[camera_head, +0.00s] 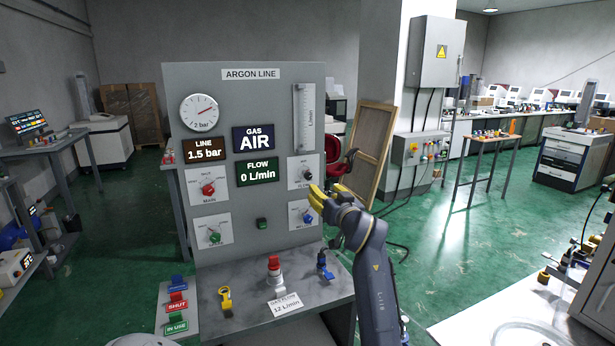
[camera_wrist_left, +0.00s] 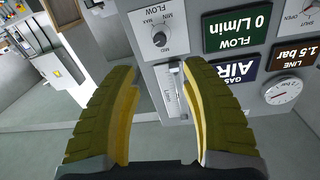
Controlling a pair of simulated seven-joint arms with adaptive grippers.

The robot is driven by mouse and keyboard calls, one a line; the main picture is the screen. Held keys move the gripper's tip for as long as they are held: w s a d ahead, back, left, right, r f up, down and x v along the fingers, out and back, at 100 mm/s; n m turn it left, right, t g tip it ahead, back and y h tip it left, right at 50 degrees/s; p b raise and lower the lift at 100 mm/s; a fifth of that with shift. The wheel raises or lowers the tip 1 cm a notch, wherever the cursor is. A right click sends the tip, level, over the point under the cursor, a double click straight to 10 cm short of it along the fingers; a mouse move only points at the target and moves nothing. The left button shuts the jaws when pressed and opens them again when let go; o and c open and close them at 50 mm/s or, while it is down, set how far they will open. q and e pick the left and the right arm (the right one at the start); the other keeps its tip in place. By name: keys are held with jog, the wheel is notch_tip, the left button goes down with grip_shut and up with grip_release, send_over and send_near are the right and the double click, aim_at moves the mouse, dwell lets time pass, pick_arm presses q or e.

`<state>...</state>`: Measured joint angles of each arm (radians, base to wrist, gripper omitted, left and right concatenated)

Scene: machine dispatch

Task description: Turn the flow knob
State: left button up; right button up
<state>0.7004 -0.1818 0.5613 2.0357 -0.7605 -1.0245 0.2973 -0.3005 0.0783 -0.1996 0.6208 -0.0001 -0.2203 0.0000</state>
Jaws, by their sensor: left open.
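The flow knob (camera_head: 306,173) is a small dark knob on a white plate at the right of the grey ARGON LINE panel (camera_head: 270,100). It also shows upside down in the left wrist view (camera_wrist_left: 160,39), beyond my fingertips. My left gripper (camera_head: 317,198) has yellow fingers and is open and empty in front of the panel's right edge, just below the flow knob in the head view. In the wrist view, its fingers (camera_wrist_left: 162,72) are spread, with the knob apart from them. The green flow display (camera_head: 258,172) reads 0 L/min. My right gripper is not in view.
Red (camera_head: 208,188), green (camera_head: 215,237) and blue (camera_head: 308,219) knobs sit nearby on the panel. The gas display (camera_head: 253,139) reads AIR. A 12 L/min card (camera_head: 285,305), a red-topped fitting (camera_head: 274,268) and a yellow part (camera_head: 225,299) are on the bench below.

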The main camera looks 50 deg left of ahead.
aim_at(309, 176)
pick_arm(q)
jog(key=x, duration=1.5)
jog(key=shift+a, duration=0.35)
jog(key=shift+c, duration=0.3)
grip_shut()
